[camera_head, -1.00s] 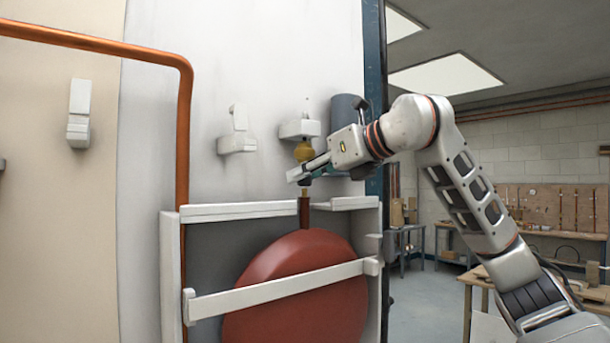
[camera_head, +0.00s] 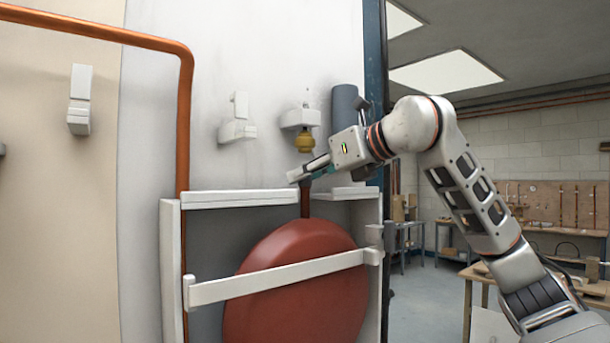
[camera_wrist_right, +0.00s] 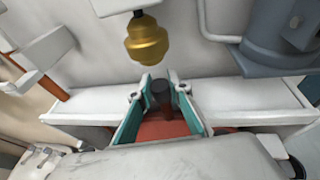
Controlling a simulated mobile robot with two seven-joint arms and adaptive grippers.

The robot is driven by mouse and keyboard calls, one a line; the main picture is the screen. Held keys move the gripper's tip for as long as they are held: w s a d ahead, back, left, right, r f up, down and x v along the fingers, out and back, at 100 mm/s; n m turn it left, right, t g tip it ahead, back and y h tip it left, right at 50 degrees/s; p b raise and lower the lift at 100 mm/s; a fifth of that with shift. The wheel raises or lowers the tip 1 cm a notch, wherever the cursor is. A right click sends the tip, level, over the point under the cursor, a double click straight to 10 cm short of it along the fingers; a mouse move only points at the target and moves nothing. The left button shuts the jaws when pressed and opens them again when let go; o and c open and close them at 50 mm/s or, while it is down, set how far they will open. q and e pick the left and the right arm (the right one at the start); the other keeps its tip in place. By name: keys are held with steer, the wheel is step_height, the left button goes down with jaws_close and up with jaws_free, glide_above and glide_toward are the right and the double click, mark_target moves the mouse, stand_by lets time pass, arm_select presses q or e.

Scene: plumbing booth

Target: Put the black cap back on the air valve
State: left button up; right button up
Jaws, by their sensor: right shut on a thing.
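My right gripper (camera_head: 306,172) is in front of the wall, just above the red vessel (camera_head: 295,285) and below a brass fitting (camera_head: 304,143). In the right wrist view its teal-lined fingers (camera_wrist_right: 160,105) are closed around a small dark cylinder, which looks like the black cap (camera_wrist_right: 159,92). A brown upright stem (camera_head: 304,203) rises from the vessel's top to just under the fingers. I cannot tell whether the cap touches the stem, nor surely which part is the air valve. My left gripper is not in view.
A white frame (camera_head: 240,197) with a cross bar surrounds the vessel. White brackets (camera_head: 300,117) and a grey cylinder (camera_head: 344,108) are on the wall close to the gripper. A copper pipe (camera_head: 184,130) runs down at left. Workbenches stand at the right back.

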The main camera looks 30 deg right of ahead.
steer(key=o, duration=0.9)
steer(key=shift+c, duration=0.2)
steer(key=shift+s, duration=0.1)
steer(key=v, duration=1.2)
